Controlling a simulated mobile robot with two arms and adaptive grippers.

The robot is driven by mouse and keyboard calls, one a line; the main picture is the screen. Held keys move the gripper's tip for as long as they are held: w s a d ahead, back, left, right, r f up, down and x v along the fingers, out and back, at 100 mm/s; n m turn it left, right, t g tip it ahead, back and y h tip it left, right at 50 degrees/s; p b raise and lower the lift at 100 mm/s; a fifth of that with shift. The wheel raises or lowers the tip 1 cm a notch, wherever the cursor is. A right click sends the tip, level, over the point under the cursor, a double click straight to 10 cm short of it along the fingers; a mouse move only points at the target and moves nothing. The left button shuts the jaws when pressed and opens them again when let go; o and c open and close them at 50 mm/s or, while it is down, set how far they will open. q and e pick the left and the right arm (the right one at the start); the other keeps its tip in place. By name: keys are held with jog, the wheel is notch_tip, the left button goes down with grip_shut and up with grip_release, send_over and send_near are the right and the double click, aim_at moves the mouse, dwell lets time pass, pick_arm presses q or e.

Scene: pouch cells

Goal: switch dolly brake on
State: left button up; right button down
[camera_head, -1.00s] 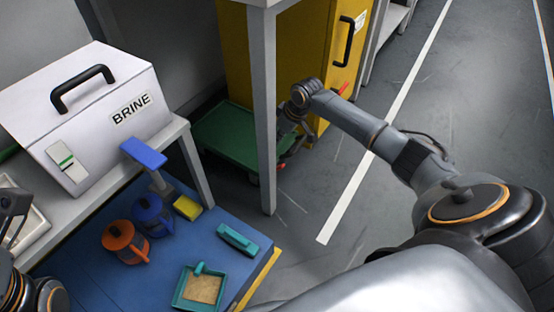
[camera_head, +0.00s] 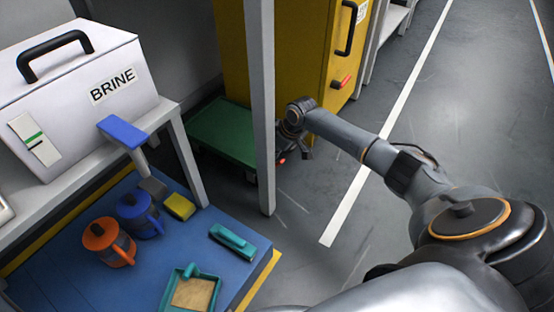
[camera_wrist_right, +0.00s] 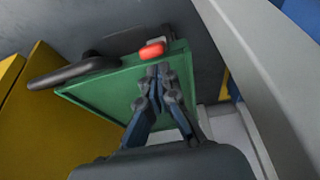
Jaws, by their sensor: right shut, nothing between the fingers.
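The dolly is a low green platform (camera_head: 222,133) on the floor behind the grey table leg in the head view. It also fills the middle of the right wrist view (camera_wrist_right: 95,92). A red pedal, the brake (camera_wrist_right: 152,51), sits at the dolly's edge. In the head view only a small red bit of it (camera_head: 281,160) shows below my right gripper (camera_head: 294,148). In the right wrist view my right gripper (camera_wrist_right: 155,70) is shut and empty, its fingertips just short of the red pedal. I cannot tell whether they touch. My left gripper is out of view.
A grey table leg (camera_head: 262,100) stands close left of my right gripper. A yellow cabinet (camera_head: 306,60) with a red lever (camera_head: 341,82) is behind it. Grey floor at right is clear.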

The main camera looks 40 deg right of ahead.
jog(key=shift+s+f, duration=0.2)
jog(key=shift+s, duration=0.1)
jog(key=shift+d, duration=0.1)
jog(key=shift+s, duration=0.1)
